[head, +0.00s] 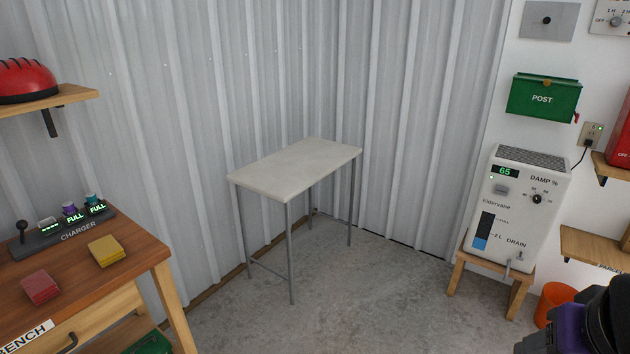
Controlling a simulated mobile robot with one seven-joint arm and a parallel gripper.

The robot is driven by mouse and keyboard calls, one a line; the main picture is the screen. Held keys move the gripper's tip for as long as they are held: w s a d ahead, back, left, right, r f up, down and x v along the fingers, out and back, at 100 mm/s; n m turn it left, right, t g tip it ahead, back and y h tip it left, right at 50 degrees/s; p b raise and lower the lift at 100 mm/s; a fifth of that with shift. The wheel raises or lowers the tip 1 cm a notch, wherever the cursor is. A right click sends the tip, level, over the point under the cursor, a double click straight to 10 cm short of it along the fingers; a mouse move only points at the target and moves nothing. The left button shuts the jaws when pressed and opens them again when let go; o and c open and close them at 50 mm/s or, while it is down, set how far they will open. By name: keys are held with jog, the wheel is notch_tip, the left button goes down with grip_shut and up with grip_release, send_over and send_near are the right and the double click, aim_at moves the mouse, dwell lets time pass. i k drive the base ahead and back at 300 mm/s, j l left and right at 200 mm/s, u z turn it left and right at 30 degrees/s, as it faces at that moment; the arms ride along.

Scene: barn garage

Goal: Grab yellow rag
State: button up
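A yellow rag (106,250), folded into a small square stack, lies on the wooden workbench (140,258) at the left, near its right end. A red rag (40,287) of similar shape lies on the same bench, to the left and nearer to me. Part of my arm shows as a dark and purple shape in the lower right corner, far from the yellow rag. Its fingertips cannot be made out, so I do not see whether my gripper is open or shut.
A charger (64,232) stands behind the rags. A bare table (295,168) stands in the corner. A dehumidifier (516,205) on a wooden stand and an orange bucket (552,300) are at the right. A shelf with a red helmet (27,80) is above the bench. The middle floor is clear.

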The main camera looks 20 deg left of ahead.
aim_at(106, 251)
jog(key=u, duration=2.6)
jog(key=i+l+u, duration=0.2)
jog(key=u, duration=0.15)
jog(key=i+l+u, duration=0.1)
jog(key=l+u, duration=0.3)
jog(key=i+l+u, duration=0.1)
jog(key=l, duration=0.3)
jog(key=i+l+u, duration=0.1)
jog(key=l, duration=0.25)
jog(key=i+l+u, duration=0.1)
jog(key=l, duration=0.3)
jog(key=i+l, duration=0.2)
jog(key=l, duration=0.65)
jog(key=i+l, duration=0.1)
jog(key=l, duration=0.3)
